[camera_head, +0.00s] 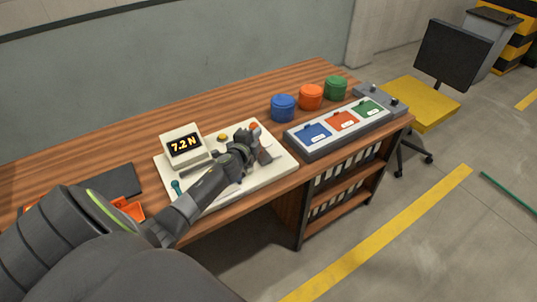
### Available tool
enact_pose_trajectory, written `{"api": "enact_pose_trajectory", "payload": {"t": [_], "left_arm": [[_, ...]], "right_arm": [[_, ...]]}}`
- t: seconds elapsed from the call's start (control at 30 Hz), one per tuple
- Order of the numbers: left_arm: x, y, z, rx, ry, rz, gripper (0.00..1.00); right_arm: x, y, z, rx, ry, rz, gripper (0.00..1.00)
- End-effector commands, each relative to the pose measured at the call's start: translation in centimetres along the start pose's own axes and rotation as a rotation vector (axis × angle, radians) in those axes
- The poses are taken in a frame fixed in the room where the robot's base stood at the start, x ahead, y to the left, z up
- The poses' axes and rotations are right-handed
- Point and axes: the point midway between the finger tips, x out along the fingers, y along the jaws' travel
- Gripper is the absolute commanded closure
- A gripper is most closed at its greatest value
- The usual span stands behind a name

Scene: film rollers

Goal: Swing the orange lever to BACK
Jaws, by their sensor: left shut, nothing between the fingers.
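A cream device base (284,165) lies on the wooden table, with a display box (184,145) on it reading 7.2 N. My left arm reaches in from the left over this base. My left gripper (262,150) is shut and empty above the right part of the base. A small orange-red tip (254,126) shows just behind the gripper and may be the orange lever. The rest of it is hidden by the gripper, so its position and any contact cannot be told. My right gripper is not in view.
A grey tray unit (292,147) with blue, orange and green panels stands to the right. Blue (283,108), orange (311,97) and green (336,88) canisters stand behind it. An orange tray (128,208) and a dark flat pad (108,182) lie at left.

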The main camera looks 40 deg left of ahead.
Motion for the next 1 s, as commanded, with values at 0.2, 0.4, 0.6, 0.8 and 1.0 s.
{"api": "enact_pose_trajectory", "payload": {"t": [0.2, 0.4, 0.6, 0.8, 1.0], "left_arm": [[1.0, -0.4, 1.4, 0.001, -0.001, -0.001, 1.00], [1.4, -0.5, 2.0, 0.000, -0.001, 0.000, 1.00], [1.6, -0.7, 2.3, 0.001, -0.003, -0.001, 1.00], [1.6, -0.8, 2.4, 0.003, -0.004, -0.001, 1.00], [1.6, -0.8, 2.4, 0.004, -0.006, -0.001, 1.00]], "right_arm": [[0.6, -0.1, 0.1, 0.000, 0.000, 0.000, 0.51], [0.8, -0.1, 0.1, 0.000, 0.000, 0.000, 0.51], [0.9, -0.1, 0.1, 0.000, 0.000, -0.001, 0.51], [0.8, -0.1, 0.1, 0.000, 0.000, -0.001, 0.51], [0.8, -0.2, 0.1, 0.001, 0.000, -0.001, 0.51]]}}
